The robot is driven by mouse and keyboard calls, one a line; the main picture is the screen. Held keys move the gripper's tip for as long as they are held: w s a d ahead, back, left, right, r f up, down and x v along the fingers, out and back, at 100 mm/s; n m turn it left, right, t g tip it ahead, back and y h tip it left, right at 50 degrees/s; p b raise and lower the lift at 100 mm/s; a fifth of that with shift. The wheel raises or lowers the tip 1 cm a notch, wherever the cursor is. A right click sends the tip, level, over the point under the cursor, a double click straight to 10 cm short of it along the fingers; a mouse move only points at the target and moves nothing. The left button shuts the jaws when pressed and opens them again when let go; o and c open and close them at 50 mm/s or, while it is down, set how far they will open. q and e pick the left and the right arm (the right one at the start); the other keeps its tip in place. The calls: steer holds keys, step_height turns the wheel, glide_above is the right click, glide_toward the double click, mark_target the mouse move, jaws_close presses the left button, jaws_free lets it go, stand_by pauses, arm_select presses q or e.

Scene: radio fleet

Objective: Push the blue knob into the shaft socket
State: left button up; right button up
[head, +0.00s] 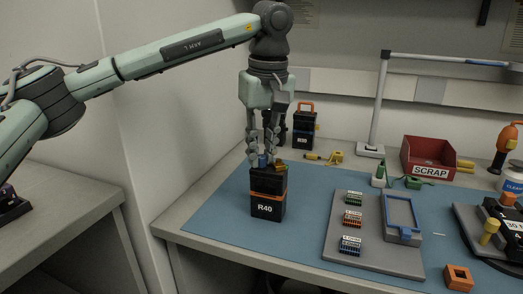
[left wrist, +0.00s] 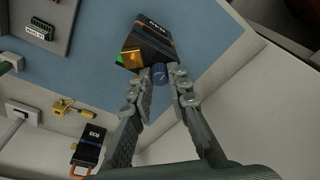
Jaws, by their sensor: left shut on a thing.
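The radio (head: 268,211), a black box with an orange band and an R40 label, stands upright on the blue mat at its left part. It also shows in the left wrist view (left wrist: 150,42). My left gripper (head: 265,157) points down over the radio's top and is shut on the blue knob (left wrist: 159,73). In the left wrist view the knob sits between the fingertips, right by the radio's top. The shaft socket is hidden, and I cannot tell whether the knob touches it. My right gripper is not in view.
A grey board (head: 373,257) with small connector blocks and a blue frame lies to the right of the radio. Behind are a black case (head: 304,128) with an orange handle, yellow connectors (head: 333,157) and a red SCRAP bin (head: 428,157). The mat between radio and board is clear.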

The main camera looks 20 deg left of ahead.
mark_target(262, 156)
arm_select(q)
steer(key=shift+f, duration=0.15)
steer(key=o, duration=0.8)
steer(key=shift+o, duration=0.2)
steer(key=o, duration=0.5)
steer(key=shift+r, duration=0.2)
steer(key=shift+r+p, duration=0.4)
steer(key=shift+r, duration=2)
